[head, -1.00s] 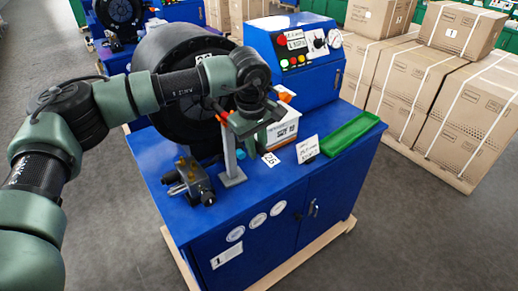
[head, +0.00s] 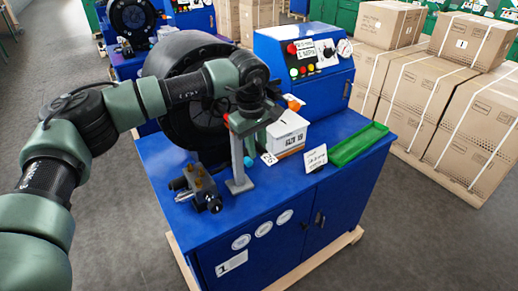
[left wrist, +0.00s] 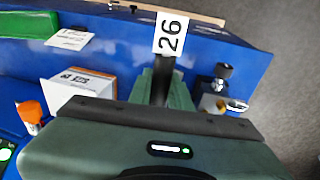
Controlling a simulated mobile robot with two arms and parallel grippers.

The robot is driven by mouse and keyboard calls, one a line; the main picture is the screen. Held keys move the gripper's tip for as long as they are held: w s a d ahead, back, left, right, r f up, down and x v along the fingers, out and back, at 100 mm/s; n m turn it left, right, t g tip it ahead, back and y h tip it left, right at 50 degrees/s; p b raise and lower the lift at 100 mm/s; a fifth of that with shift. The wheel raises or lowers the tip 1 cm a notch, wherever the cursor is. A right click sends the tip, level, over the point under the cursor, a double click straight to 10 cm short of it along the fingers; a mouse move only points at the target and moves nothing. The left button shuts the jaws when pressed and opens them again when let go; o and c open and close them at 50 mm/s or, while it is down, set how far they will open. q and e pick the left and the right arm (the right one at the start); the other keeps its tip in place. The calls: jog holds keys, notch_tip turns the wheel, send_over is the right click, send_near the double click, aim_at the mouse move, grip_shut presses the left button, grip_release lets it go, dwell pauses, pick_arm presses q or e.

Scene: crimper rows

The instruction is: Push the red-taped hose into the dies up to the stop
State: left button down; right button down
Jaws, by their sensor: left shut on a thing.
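My left gripper (head: 250,125) is at the front of the blue crimping machine (head: 225,228), just right of its big black ring head (head: 183,105). In the left wrist view its green fingers (left wrist: 163,86) are shut on a dark hose (left wrist: 161,72). A white tag marked 26 (left wrist: 170,35) shows at the hose, and also in the head view (head: 268,158). The dies and the hose's end are hidden by my arm. My right gripper is out of view.
A white box (head: 287,134), a sign card (head: 315,158) and a green tray (head: 358,144) are to the right. The control panel (head: 310,62) is behind.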

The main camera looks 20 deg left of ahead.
pick_arm(q)
jog(key=shift+w+a+r, duration=0.1)
jog(key=shift+w+a, duration=0.85)
jog(key=shift+a, duration=0.2)
jog(key=shift+r+p, duration=0.45)
jog(key=shift+r, duration=0.25)
grip_release()
jog(key=shift+f, duration=0.15)
jog(key=shift+r, duration=0.2)
